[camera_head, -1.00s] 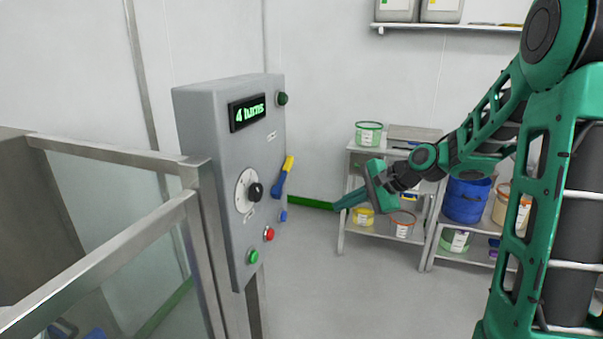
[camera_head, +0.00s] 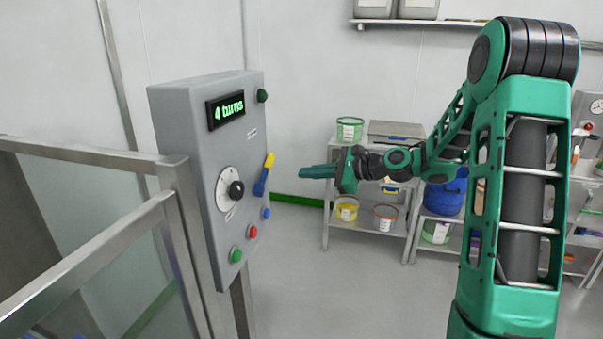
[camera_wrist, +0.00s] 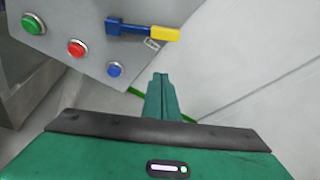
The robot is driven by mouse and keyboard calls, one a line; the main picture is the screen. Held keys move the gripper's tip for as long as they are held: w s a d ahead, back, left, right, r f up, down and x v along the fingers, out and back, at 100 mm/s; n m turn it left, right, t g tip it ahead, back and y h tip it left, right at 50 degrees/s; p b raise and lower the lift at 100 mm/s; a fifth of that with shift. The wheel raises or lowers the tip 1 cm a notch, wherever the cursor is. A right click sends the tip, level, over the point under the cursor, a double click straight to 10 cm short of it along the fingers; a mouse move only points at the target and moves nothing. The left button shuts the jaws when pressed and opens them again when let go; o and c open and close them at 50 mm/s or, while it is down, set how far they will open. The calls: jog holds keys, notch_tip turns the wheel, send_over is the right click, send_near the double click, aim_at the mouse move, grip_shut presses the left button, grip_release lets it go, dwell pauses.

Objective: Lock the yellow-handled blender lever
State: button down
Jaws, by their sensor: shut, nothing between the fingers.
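The blender lever, blue with a yellow handle (camera_head: 264,174), is on the right side of the front of a grey control panel (camera_head: 210,150). In the head view it stands steeply, yellow end up and leaning slightly right. In the wrist view the lever (camera_wrist: 142,29) lies across the top, its yellow end to the right. My gripper (camera_head: 301,172) is shut and empty, pointing left toward the lever with a gap between them. Its closed fingers also show in the wrist view (camera_wrist: 160,78), apart from the lever.
The panel has a "4 turns" display (camera_head: 226,108), a black-knobbed dial (camera_head: 236,189) and green, red and blue buttons. A glass-and-metal railing (camera_head: 90,152) stands at left. Shelving with tubs (camera_head: 350,130) is behind my arm. The floor between panel and shelves is clear.

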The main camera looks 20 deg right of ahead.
aim_at(265, 174)
jog(key=w+a+r, duration=0.1)
jog(key=w+a, duration=0.3)
jog(key=a, duration=0.3)
dwell(0.4)
jog(key=shift+w, duration=0.1)
